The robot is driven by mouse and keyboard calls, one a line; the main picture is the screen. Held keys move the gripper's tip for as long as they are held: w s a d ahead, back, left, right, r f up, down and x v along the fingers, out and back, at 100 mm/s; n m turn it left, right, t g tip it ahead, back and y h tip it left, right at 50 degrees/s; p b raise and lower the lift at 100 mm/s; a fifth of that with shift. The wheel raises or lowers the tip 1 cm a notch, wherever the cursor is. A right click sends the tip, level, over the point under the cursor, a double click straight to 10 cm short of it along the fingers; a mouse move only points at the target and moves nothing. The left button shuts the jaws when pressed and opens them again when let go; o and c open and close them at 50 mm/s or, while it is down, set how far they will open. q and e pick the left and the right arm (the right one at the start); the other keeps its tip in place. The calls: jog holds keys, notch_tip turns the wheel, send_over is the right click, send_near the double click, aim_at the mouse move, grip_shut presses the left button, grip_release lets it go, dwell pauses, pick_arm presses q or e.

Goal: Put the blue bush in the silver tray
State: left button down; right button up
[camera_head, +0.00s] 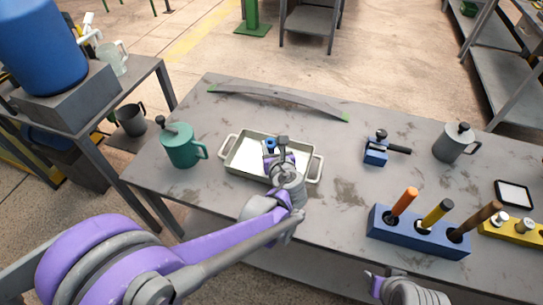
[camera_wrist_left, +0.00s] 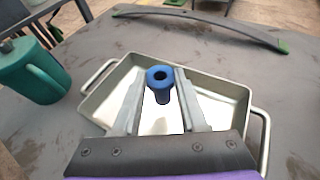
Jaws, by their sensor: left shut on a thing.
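The silver tray (camera_head: 233,168) is a rectangular pan with two side handles, on the grey table left of centre. In the left wrist view its rim (camera_wrist_left: 100,98) surrounds my fingers. The blue bush (camera_head: 271,143) is a short flanged ring with a dark hole. It stands upright between my left fingers in the wrist view (camera_wrist_left: 160,76). My left gripper (camera_head: 273,150) is shut on it, within the tray's outline. I cannot tell whether the bush touches the tray floor. My right gripper (camera_head: 374,284) shows only partly at the bottom edge; its jaws are unclear.
A green lidded pot (camera_head: 181,146) stands just left of the tray. A curved grey bar (camera_head: 278,101) lies behind it. To the right are a small blue clamp (camera_head: 376,153), a blue block with upright handles (camera_head: 415,238) and a grey pot (camera_head: 453,143).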

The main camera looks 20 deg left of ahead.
pick_arm(q)
jog(key=shift+f+b, duration=0.3)
jog(key=shift+f, duration=1.7)
jog(key=shift+f, duration=0.15)
jog(key=shift+c, duration=2.2)
grip_release()
